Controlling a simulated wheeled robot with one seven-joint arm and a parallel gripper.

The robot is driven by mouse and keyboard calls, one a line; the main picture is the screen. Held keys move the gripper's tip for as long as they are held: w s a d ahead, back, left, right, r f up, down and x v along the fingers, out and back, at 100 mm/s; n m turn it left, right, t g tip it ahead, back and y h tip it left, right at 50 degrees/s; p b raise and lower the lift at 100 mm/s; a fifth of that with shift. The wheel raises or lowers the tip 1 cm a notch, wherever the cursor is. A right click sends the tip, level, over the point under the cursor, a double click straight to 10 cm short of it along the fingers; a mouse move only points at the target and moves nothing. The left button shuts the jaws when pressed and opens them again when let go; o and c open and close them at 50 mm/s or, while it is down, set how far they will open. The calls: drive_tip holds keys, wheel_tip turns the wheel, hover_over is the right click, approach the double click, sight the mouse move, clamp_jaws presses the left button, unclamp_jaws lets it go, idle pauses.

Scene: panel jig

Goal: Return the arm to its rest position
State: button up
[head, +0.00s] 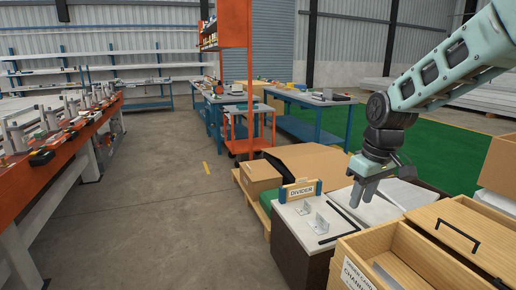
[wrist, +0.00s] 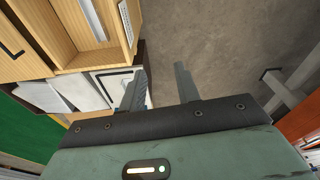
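My gripper (head: 364,194) hangs from my green arm, pointing down over the right part of a small white-topped stand (head: 345,219). In the wrist view my gripper (wrist: 160,82) shows two dark fingers spread apart, with only floor and the stand's edge behind them. Nothing is held between the fingers. The fingers appear above the stand's top, and I cannot tell the exact height.
A divider sign (head: 301,190) and small metal brackets (head: 315,225) are on the stand. An open wooden drawer box (head: 395,250) is close at front right. Cardboard boxes (head: 305,165) sit behind. Open concrete floor (head: 170,200) lies left, beyond which is an orange workbench (head: 50,160).

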drive_tip(key=s+a+r+n+p, duration=0.1)
drive_tip(key=s+a, duration=0.8)
drive_tip(key=s, duration=0.5)
drive_tip(key=s+a+f+n+g+p, duration=0.1)
drive_tip(key=s, duration=1.5)
drive_tip(key=shift+s+a+p, duration=0.2)
drive_tip(key=shift+s+p, duration=0.1)
drive_tip(key=shift+s, duration=0.1)
